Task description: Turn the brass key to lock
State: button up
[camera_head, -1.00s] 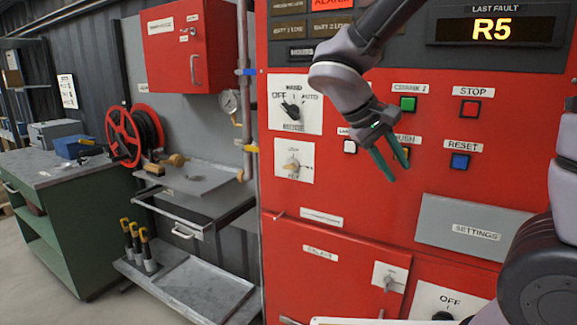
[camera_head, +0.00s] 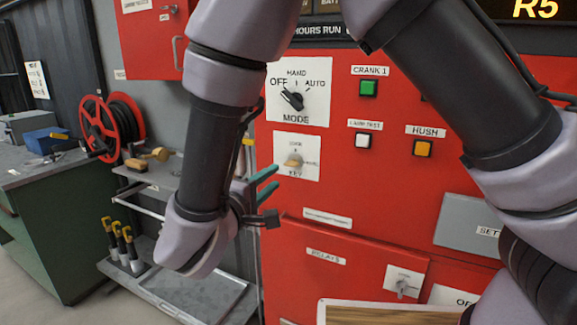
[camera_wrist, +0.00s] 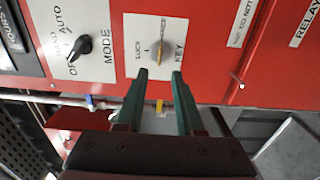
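The brass key (camera_head: 292,160) sits in its switch on a white plate (camera_head: 310,172) marked KEY, below the MODE knob on the red panel. In the wrist view the key (camera_wrist: 159,50) is just beyond the fingertips, roughly centred between them, with LOCK lettered on one side of it. My gripper (camera_head: 270,180) has green fingers pointing at the panel, a little below and left of the key. In the wrist view the fingers (camera_wrist: 160,76) are apart with nothing between them, short of the key.
The MODE knob (camera_head: 292,99) is right above the key plate and points toward OFF. A white button (camera_head: 363,140) and an orange HUSH button (camera_head: 422,148) are to the right. A metal shelf (camera_head: 160,178) and red hose reel (camera_head: 105,128) stand at left.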

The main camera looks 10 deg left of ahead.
aim_at(292, 163)
jog(key=x, duration=0.8)
jog(key=shift+w, duration=0.15)
jog(key=shift+d, duration=0.1)
grip_shut()
